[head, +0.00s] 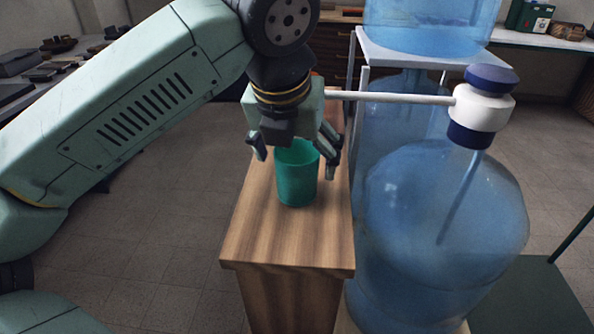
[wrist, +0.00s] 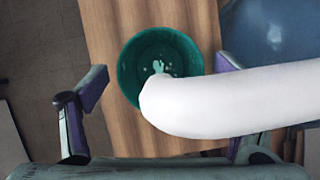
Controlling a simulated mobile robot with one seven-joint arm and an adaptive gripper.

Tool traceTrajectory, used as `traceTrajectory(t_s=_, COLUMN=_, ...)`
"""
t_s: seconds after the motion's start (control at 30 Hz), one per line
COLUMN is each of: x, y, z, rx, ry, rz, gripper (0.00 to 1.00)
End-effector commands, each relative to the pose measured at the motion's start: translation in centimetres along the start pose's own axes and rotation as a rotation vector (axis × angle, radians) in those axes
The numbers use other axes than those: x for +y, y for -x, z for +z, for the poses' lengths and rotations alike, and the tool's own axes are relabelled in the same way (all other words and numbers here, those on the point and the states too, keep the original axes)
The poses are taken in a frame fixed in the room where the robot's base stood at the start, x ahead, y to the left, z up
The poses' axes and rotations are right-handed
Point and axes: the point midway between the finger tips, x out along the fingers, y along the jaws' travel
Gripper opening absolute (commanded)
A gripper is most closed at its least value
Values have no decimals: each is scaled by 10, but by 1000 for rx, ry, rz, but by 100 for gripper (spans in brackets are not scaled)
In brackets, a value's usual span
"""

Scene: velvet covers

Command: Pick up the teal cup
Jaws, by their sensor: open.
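The teal cup (head: 297,182) stands upright on a narrow wooden stand. My gripper (head: 294,164) is open above it, pointing down, with one finger on each side of the cup's upper part. In the wrist view the cup (wrist: 128,68) lies between the two spread fingers of the gripper (wrist: 161,76), with gaps on both sides. A few pale specks or reflections show inside it. A white spout (wrist: 240,100) crosses in front of the camera and hides the cup's lower right part.
The spout belongs to a white and blue pump (head: 480,108) on a large blue water bottle (head: 440,215), just right of the wooden stand (head: 285,240). Its pipe reaches left to my gripper. Another bottle (head: 430,22) stands on a white rack behind. Open floor lies to the left.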

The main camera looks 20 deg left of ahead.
Motion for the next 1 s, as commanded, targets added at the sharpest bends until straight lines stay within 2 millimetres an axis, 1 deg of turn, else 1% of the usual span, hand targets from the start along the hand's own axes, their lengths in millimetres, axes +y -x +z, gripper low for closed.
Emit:
traceTrajectory(t_s=0.1, x=0, y=-14, z=0, rx=1, ry=1, rz=-2, gripper=81)
traceTrajectory(t_s=0.2, x=0, y=-20, z=0, rx=0, ry=0, rz=-1, gripper=81)
traceTrajectory(t_s=0.43, x=0, y=-22, z=0, rx=-1, ry=0, rz=-1, gripper=80)
traceTrajectory(t_s=1.0, x=0, y=-21, z=0, rx=-1, ry=0, rz=-1, gripper=42)
